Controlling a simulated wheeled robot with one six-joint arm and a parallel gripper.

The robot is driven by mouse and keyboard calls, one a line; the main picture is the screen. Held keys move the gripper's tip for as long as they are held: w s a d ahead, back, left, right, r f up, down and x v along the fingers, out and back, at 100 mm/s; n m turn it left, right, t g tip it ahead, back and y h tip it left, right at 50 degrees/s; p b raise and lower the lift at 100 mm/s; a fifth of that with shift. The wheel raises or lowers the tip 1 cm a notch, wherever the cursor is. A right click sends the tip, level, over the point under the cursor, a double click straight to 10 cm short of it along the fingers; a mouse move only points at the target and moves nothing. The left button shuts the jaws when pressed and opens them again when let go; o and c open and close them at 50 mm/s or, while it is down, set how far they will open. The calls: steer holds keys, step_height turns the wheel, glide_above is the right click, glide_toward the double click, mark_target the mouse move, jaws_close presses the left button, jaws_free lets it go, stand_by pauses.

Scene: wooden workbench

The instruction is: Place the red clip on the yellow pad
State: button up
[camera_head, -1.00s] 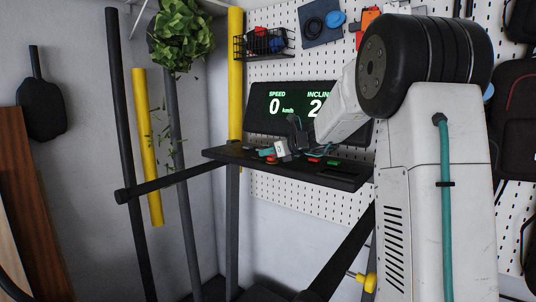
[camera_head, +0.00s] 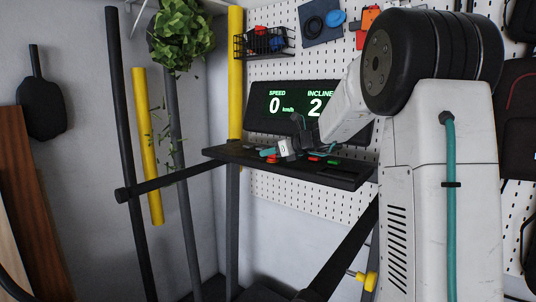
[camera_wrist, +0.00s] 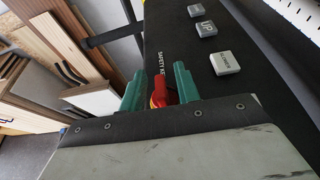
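The red clip (camera_wrist: 164,88) shows between the two teal fingers of my gripper (camera_wrist: 160,90) in the wrist view, beside the "SAFETY KEY" lettering on the black console. In the head view my gripper (camera_head: 268,153) is low over the left part of the console, with a bit of red (camera_head: 272,160) right under the fingertips.
The black console (camera_head: 345,179) also carries a red button (camera_head: 315,159) and a green button (camera_head: 333,161). A lit display (camera_head: 290,105) stands behind it. Grey keys (camera_wrist: 225,63) lie to the right in the wrist view. A black handrail (camera_head: 170,180) runs off left.

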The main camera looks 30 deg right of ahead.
steer(key=v, duration=1)
steer(key=shift+s+d+r, duration=0.15)
steer(key=shift+s, duration=0.2)
stand_by(1.5)
